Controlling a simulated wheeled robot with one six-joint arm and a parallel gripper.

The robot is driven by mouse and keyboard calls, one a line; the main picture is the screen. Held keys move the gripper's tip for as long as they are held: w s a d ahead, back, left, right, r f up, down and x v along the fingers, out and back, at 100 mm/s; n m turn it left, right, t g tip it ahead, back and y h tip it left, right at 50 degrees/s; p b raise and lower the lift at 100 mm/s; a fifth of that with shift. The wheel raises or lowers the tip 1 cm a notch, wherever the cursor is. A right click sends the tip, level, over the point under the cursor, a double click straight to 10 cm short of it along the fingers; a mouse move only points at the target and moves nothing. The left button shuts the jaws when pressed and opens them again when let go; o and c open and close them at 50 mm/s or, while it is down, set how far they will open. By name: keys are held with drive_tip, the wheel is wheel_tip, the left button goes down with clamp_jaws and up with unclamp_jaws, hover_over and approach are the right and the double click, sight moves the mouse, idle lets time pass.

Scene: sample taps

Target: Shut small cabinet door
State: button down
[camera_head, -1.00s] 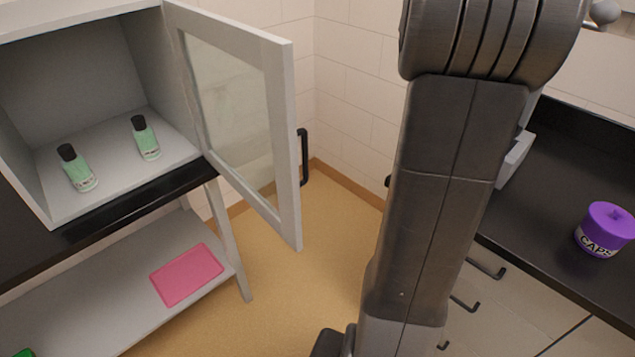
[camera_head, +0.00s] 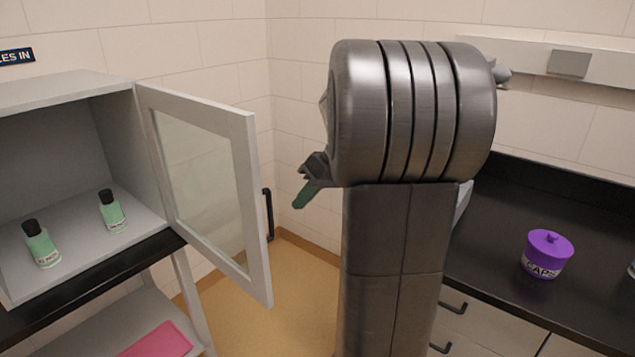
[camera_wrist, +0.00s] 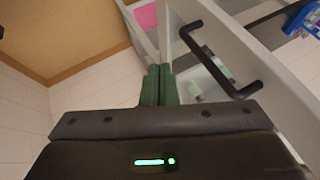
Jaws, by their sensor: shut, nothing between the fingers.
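The small cabinet (camera_head: 63,98) stands at the left in the head view with its glass-paned door (camera_head: 252,205) swung open toward the right. A black handle (camera_head: 267,214) is on the door's outer side. My gripper (camera_head: 302,196) shows partly behind my arm, to the right of the door. In the wrist view the gripper's green fingers (camera_wrist: 160,82) are together and empty. The door handle also shows in the wrist view (camera_wrist: 222,66), just right of the fingertips, on the pale door frame. I cannot tell whether the fingers touch the door.
Two green bottles (camera_head: 112,212) (camera_head: 41,245) stand inside the cabinet. A pink mat (camera_head: 160,342) lies on the shelf below. A purple CAPS jar (camera_head: 547,255) stands on the dark counter (camera_head: 490,225) at the right. Tiled walls close off the corner behind the door.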

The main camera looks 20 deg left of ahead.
drive_tip(key=shift+s+a+f+p, duration=0.15)
drive_tip(key=shift+s+a+f, duration=0.1)
drive_tip(key=shift+s+a, duration=0.55)
drive_tip(key=shift+s+a+f+p, duration=0.15)
drive_tip(key=shift+s+a+f, duration=0.05)
drive_tip(key=shift+s+a, duration=0.6)
drive_tip(key=shift+s, duration=0.15)
